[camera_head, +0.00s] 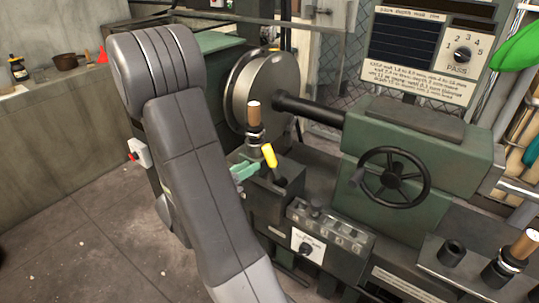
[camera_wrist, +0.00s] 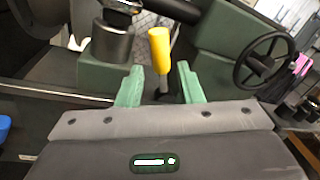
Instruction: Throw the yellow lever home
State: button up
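The yellow lever (camera_head: 269,156) stands on a dark block on the machine's front in the head view, its handle tilted a little to the left at the top. In the wrist view the yellow lever (camera_wrist: 159,52) is upright just beyond and between my fingertips. My gripper (camera_wrist: 160,85) is open, with its two green fingers apart and nothing held. In the head view my gripper (camera_head: 245,170) is just left of the lever, partly hidden by my arm. Whether a finger touches the lever cannot be told.
A wooden-handled tool post (camera_head: 254,115) stands just behind the lever. A round metal disc (camera_head: 270,92) and a black handwheel (camera_head: 394,177) are on the green machine. A control panel (camera_head: 318,225) sits in front. Open floor lies to the left.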

aim_at(266, 157)
jog(key=shift+x, duration=4.45)
jog(key=shift+c, duration=0.4)
grip_shut()
